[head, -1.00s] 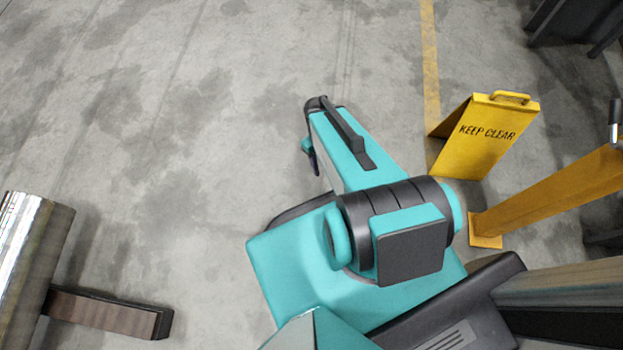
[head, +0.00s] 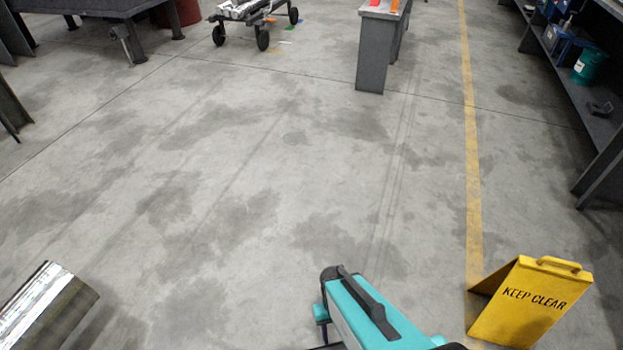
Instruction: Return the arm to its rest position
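My teal and black arm shows at the bottom of the head view, right of the middle. Only a teal link with a black strip along its top is in the picture, and the rest is cut off by the lower edge. My gripper is not in view, so whether it is open or shut does not show.
A yellow "KEEP CLEAR" sign (head: 530,300) stands close to the right of my arm. A metal piece (head: 45,310) lies at lower left. A grey bench (head: 378,40), a wheeled cart (head: 255,18) and shelving (head: 595,95) stand farther off. The middle floor is clear.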

